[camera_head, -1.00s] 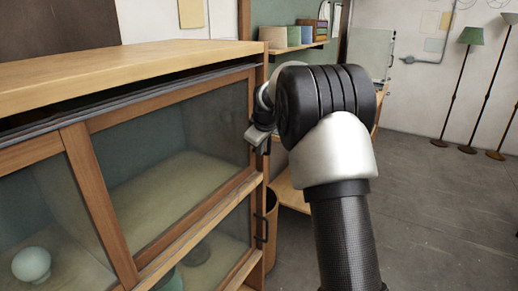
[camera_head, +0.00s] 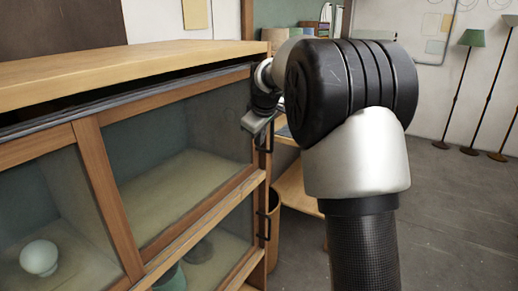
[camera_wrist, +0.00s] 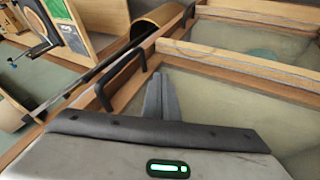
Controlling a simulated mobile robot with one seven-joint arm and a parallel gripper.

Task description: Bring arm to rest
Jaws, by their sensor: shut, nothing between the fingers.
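My arm's dark elbow and silver link fill the middle of the head view. My gripper (camera_head: 243,144) is partly hidden behind the arm, close to the right end of the glass-fronted wooden cabinet (camera_head: 100,180). In the wrist view its two grey fingers (camera_wrist: 161,96) lie together with nothing between them. They are over the cabinet front, beside a black door handle (camera_wrist: 122,72). I cannot tell whether they touch the cabinet.
A white globe (camera_head: 39,257) sits behind the cabinet glass at lower left. A black handle (camera_head: 262,226) is on the lower door. A bin (camera_head: 273,225) stands beside the cabinet. Floor lamps (camera_head: 455,95) stand at the back right, with open floor before them.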

